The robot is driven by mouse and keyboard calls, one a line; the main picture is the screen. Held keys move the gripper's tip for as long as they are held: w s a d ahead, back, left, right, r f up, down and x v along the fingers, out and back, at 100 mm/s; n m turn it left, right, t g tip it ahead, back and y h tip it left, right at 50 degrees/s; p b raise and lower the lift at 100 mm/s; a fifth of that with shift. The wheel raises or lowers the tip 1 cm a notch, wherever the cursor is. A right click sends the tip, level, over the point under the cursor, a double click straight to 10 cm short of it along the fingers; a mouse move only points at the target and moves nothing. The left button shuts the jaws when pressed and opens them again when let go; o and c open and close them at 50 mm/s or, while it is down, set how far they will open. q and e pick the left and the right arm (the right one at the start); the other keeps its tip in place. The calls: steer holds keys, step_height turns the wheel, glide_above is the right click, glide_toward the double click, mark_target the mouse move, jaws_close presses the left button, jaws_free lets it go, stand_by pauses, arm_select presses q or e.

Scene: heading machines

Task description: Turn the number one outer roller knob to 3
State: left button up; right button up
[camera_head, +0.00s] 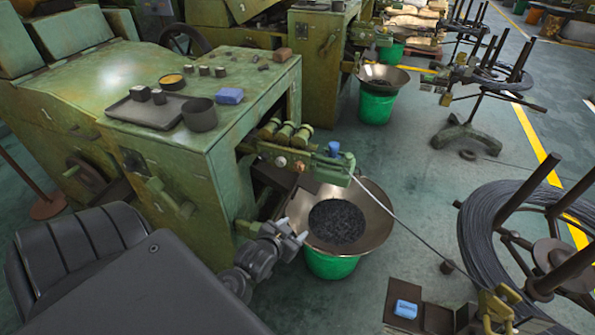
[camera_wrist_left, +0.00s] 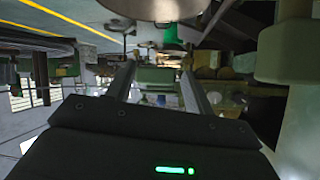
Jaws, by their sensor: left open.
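The green heading machine (camera_head: 205,165) carries a roller feed unit (camera_head: 315,160) on its right side. Several pale-green rollers or knobs (camera_head: 286,132) stand in a row on it, with small round knobs (camera_head: 281,161) on its near face. Which is number one, and any dial marks, are too small to read. My left gripper (camera_head: 292,232) is open and empty, below and in front of the unit, apart from it, near the pan's left rim. Its two fingers show in the left wrist view (camera_wrist_left: 160,85), with nothing between them. My right gripper is out of view.
A metal pan of dark parts (camera_head: 372,235) sits on a green bucket (camera_head: 330,264) below the unit. A wire runs from the unit to a coil stand (camera_head: 545,245) at right. A tray (camera_head: 146,110) and cup (camera_head: 200,115) stand on the machine top.

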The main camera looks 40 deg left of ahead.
mark_target(298, 169)
arm_select(q)
steer(key=w+a+r+n+t+y, duration=0.1)
steer(key=w+a+r+t+y, duration=0.4)
steer(key=a, duration=0.3)
steer(key=shift+h, duration=0.7)
steer(key=x, duration=1.1)
steer(key=shift+w+p, duration=0.3)
steer(key=shift+p, duration=0.05)
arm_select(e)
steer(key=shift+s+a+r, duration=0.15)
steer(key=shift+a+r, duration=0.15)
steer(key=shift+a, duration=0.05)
arm_select(q)
steer(key=c, duration=0.8)
steer(key=shift+d, duration=0.2)
steer(key=shift+c, duration=0.9)
steer(key=shift+a, duration=0.1)
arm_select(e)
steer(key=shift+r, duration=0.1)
